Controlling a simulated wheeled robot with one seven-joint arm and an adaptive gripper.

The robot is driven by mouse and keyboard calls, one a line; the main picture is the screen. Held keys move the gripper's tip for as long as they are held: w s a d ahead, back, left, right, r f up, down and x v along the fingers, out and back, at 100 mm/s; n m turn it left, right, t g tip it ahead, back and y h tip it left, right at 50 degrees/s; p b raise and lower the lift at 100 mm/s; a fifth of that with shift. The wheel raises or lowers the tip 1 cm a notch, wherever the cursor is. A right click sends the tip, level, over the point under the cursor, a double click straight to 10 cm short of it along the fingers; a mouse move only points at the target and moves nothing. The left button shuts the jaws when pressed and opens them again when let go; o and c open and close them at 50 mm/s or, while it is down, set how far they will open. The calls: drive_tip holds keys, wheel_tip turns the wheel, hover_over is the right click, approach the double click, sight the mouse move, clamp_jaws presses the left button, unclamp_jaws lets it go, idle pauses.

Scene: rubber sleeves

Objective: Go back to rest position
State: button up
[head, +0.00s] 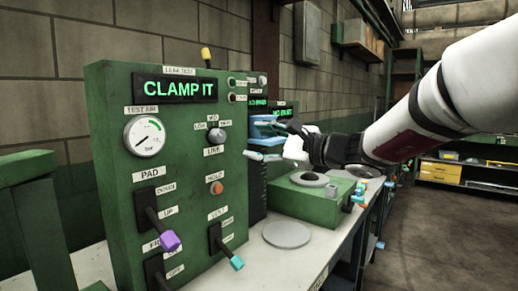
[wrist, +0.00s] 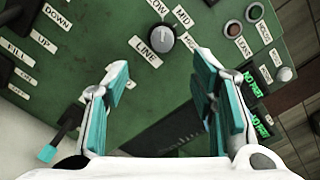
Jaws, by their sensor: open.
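My gripper (head: 264,138) reaches in from the right, in front of the green leak-test panel's right side. In the wrist view my gripper (wrist: 162,72) is open, with its teal-padded fingers apart and nothing between them. The LINE knob (wrist: 162,40) shows on the panel beyond the fingertips. In the head view the LINE knob (head: 217,136) is left of the fingers, with a visible gap. The panel (head: 180,110) shows CLAMP IT on its display (head: 178,88).
The panel carries a gauge (head: 144,137), a purple-handled lever (head: 170,240) and a teal-handled lever (head: 237,263). Below my gripper are a green fixture (head: 300,195) and a grey disc (head: 287,235) on the bench. Open floor lies at the right.

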drive_tip(key=s+f+n+g+h+p, duration=0.1)
drive_tip(key=s+f+n+g+h, duration=0.3)
drive_tip(key=s, duration=0.7)
drive_tip(key=s+f+n+g+h+p, duration=0.15)
drive_tip(key=s+n, duration=0.35)
drive_tip(key=s, duration=0.6)
drive_tip(key=s+d+f+n+h+p, duration=0.1)
drive_tip(key=s+d+f+n+h, duration=0.1)
drive_tip(key=s+d, duration=0.4)
drive_tip(key=s+d+f+n+g+h, duration=0.1)
drive_tip(key=s+d+f+n+h, duration=0.1)
drive_tip(key=s+d, duration=0.4)
drive_tip(key=s+d+f+n+h+p, duration=0.1)
drive_tip(key=s+d+f+n+h, duration=0.2)
drive_tip(key=s+d, duration=0.3)
drive_tip(key=shift+s+f+h+p, duration=0.35)
drive_tip(key=shift+f+h, duration=0.4)
drive_tip(key=shift+h, duration=0.1)
